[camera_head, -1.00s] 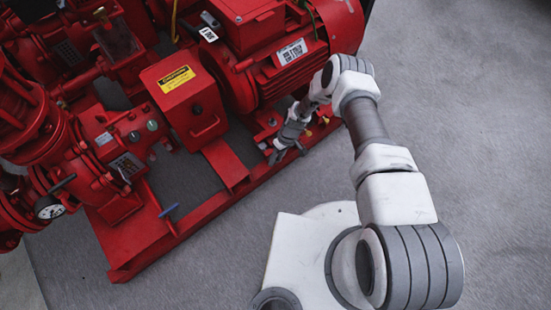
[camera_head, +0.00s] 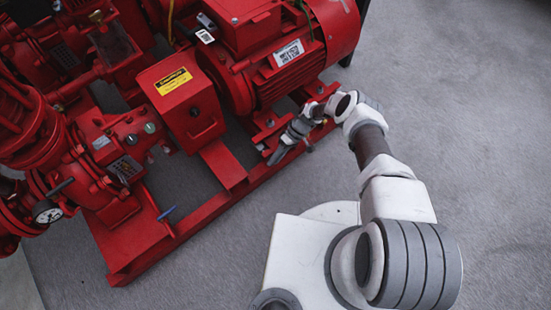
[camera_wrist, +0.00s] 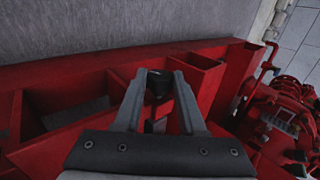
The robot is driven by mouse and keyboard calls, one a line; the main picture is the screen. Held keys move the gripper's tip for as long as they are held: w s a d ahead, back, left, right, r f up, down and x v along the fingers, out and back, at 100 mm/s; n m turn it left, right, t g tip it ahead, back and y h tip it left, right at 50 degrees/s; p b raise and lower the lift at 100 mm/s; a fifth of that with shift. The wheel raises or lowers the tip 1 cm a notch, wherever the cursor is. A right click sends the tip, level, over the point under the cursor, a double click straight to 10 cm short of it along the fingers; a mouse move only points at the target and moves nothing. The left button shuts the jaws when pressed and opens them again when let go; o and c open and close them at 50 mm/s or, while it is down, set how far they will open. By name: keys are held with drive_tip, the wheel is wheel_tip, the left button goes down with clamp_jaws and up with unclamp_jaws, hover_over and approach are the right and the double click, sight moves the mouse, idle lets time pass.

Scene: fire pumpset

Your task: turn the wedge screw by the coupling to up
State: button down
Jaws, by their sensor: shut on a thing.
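My gripper (camera_wrist: 160,76) points down at the red base frame in the wrist view. Its two grey fingers are shut on a small dark piece, the wedge screw (camera_wrist: 159,88), seen between the fingertips. Its lower part and exact turn are hard to make out. In the head view my gripper (camera_head: 276,156) is low at the red frame beside the motor's foot, right of the red coupling guard (camera_head: 188,108) with its yellow label. The screw is hidden there by the gripper.
The red motor (camera_head: 275,60) stands just behind my gripper. The red pump (camera_head: 110,150) with a gauge (camera_head: 47,212) is at the left. The red base frame (camera_head: 165,236) has open gaps. Grey floor (camera_head: 470,120) is clear at the right.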

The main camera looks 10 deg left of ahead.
idle(0.3)
drive_tip(key=shift+c, duration=2.4)
unclamp_jaws()
drive_tip(key=shift+r, duration=0.1)
drive_tip(key=p+v, duration=0.2)
drive_tip(key=v, duration=1.5)
drive_tip(key=shift+p, duration=0.3)
drive_tip(key=shift+d, duration=0.1)
